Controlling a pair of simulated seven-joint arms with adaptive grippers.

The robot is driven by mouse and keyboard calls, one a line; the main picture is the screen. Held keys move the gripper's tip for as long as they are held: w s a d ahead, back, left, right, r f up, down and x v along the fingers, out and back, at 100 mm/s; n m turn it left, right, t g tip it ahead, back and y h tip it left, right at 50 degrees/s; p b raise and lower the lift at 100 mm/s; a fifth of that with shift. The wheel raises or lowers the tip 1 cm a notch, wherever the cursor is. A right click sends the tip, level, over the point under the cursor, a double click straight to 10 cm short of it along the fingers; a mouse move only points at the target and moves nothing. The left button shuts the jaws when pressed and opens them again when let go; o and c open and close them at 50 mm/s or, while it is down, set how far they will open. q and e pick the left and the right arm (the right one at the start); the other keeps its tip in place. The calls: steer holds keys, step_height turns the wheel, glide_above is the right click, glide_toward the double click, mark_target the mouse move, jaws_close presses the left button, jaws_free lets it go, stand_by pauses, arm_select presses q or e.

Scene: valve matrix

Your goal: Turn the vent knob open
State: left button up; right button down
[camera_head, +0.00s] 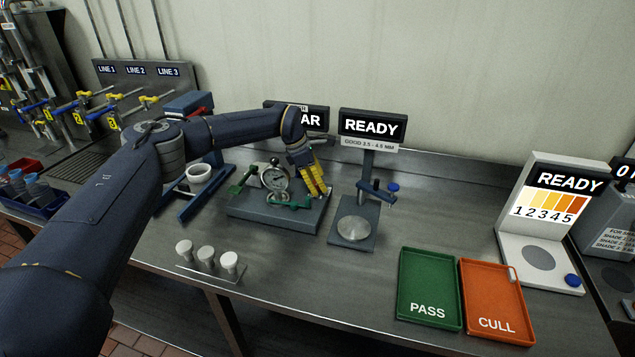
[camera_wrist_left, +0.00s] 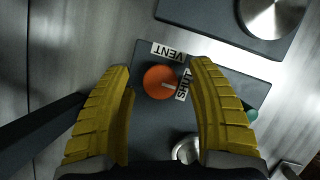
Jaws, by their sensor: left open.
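The vent knob (camera_wrist_left: 158,82) is a round orange knob on a dark grey base plate (camera_wrist_left: 150,130) in the left wrist view. A white line on it points toward the SHUT label (camera_wrist_left: 184,85). The VENT label (camera_wrist_left: 168,51) lies beside it. My left gripper (camera_wrist_left: 160,70) has yellow fingers, open, one on each side of the knob with gaps between; I cannot tell the height above it. In the head view, my left gripper (camera_head: 319,190) points down at the right end of the grey base (camera_head: 255,212) and hides the knob. My right gripper is not in view.
A dial gauge (camera_head: 275,179) and green handles (camera_head: 290,203) stand on the base left of the gripper. A READY display stand (camera_head: 370,127) is close on the right. White cups (camera_head: 206,256) are in front. Green (camera_head: 428,262) and orange (camera_head: 480,280) trays lie right.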

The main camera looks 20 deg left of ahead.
arm_select(q)
jaws_close()
stand_by(0.4)
steer(key=shift+n, duration=0.4)
steer(key=n, duration=0.2)
steer(key=n+t+y, duration=0.1)
steer(key=n, duration=0.1)
steer(key=shift+d+t, duration=0.1)
steer(key=shift+t, duration=0.2)
steer(key=n+y, duration=0.1)
steer(key=n, duration=0.1)
steer(key=n+t, duration=0.1)
steer(key=n, duration=0.2)
steer(key=shift+y, duration=0.4)
steer(key=n+y, duration=0.1)
steer(key=n, duration=0.2)
steer(key=shift+r+n, duration=0.1)
steer(key=shift+n, duration=0.2)
steer(key=shift+n+y, duration=1.1)
steer(key=shift+n, duration=1.1)
